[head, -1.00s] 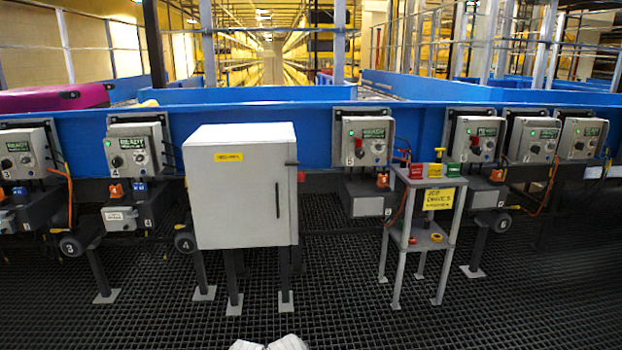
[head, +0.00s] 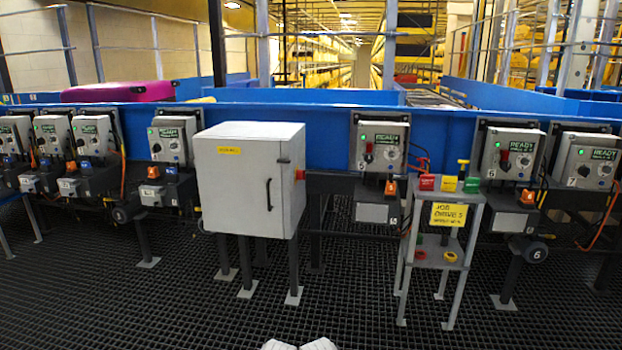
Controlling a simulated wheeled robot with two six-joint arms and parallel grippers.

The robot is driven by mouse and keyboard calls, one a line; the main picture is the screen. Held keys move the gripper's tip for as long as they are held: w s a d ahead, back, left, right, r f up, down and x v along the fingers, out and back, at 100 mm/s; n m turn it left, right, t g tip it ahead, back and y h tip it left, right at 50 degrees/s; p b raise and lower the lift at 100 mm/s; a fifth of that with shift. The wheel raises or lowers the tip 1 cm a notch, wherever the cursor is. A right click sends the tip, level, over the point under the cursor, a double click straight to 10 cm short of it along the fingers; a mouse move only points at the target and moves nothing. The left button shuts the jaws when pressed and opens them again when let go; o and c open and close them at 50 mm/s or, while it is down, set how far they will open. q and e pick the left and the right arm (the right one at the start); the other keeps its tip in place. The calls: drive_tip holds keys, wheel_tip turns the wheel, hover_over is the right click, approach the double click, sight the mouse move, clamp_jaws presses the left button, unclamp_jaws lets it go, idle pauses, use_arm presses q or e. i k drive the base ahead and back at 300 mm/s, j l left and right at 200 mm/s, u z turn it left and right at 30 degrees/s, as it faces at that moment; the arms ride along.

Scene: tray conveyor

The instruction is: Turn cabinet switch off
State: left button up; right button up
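The cabinet (head: 235,190) is a light grey box on dark legs, left of centre in the head view. Its door is closed and has a yellow label (head: 229,150) and a black vertical handle (head: 269,195). A small red part (head: 299,174) sticks out on the cabinet's right side; it may be the switch, but its position is too small to read. Neither of my grippers is in view.
A blue conveyor (head: 330,118) runs behind the cabinet, with several grey control boxes (head: 382,143) along it. A small grey stand (head: 408,250) with coloured blocks is at right. The dark grated floor (head: 330,295) in front is clear.

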sight(301, 174)
drive_tip(key=k+l+u, duration=0.1)
drive_tip(key=l, duration=0.3)
drive_tip(key=i+l+z, duration=0.1)
drive_tip(key=i+l, duration=0.2)
drive_tip(key=i, duration=0.25)
drive_tip(key=i+l+z, duration=0.1)
drive_tip(key=i+l, duration=0.15)
drive_tip(key=i, duration=0.3)
drive_tip(key=i+l+z, duration=0.1)
drive_tip(key=i, duration=0.45)
drive_tip(key=i+l+z, duration=0.1)
drive_tip(key=i+l, duration=0.15)
drive_tip(key=i, duration=0.3)
